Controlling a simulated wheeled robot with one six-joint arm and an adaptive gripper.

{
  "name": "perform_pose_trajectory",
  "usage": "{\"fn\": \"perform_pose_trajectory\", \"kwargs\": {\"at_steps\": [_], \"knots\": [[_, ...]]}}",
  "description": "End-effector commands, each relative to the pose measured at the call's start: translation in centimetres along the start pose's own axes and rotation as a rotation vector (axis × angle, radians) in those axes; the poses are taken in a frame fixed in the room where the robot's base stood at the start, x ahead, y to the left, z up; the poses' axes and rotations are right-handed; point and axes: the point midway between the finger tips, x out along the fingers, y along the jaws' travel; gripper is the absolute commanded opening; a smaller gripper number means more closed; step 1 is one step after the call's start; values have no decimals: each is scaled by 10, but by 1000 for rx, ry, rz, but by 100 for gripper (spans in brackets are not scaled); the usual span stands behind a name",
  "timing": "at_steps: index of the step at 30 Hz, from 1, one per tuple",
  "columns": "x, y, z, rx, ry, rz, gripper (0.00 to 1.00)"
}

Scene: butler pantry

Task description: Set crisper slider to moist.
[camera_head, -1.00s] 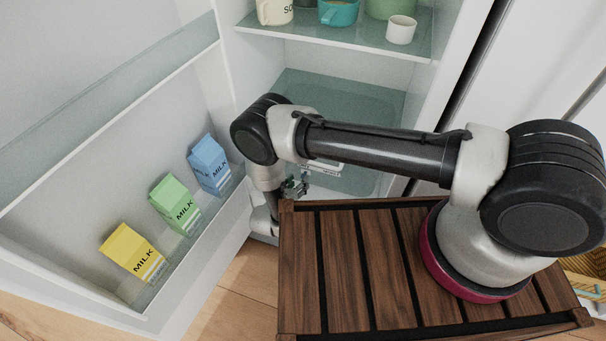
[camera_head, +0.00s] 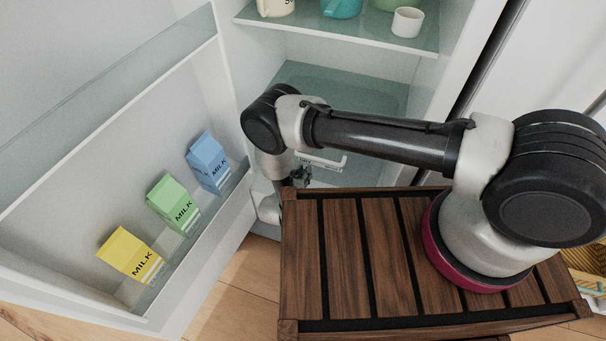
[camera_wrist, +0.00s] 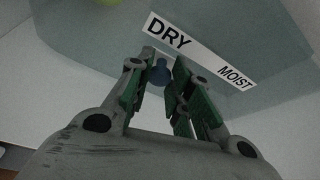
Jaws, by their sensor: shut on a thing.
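The crisper slider shows as a small blue knob (camera_wrist: 160,73) in the wrist view. It is below the word DRY on the white label strip (camera_wrist: 200,50), at the DRY end; MOIST is at the right end of the strip. My gripper (camera_wrist: 163,64) has its green-padded fingers on both sides of the knob and is shut on it. In the head view my gripper (camera_head: 301,174) is low in the fridge opening, partly hidden by my arm. The pale greenish crisper (camera_wrist: 240,38) is behind the label.
The open fridge door (camera_head: 110,190) on the left holds a yellow milk carton (camera_head: 131,257), a green one (camera_head: 172,205) and a blue one (camera_head: 208,162). A glass shelf (camera_head: 340,38) with cups is above my arm. The fridge's right wall is close to my arm.

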Motion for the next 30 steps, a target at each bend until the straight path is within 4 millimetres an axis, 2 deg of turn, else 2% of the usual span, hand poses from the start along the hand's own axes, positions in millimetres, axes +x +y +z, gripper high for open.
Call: {"fn": "perform_pose_trajectory", "kwargs": {"at_steps": [9, 12, 16, 24, 25, 28, 30], "knots": [[8, -70, -17, -5, 1, -5, 0], [9, -87, -21, -3, 0, -4, 0], [10, -98, -24, -1, 0, -2, 0], [10, -100, -25, -2, 0, -4, 0], [10, -100, -25, -2, 0, -5, 23], [10, -100, -25, -2, 0, -5, 41], [10, -100, -25, -2, 0, -4, 44]]}}
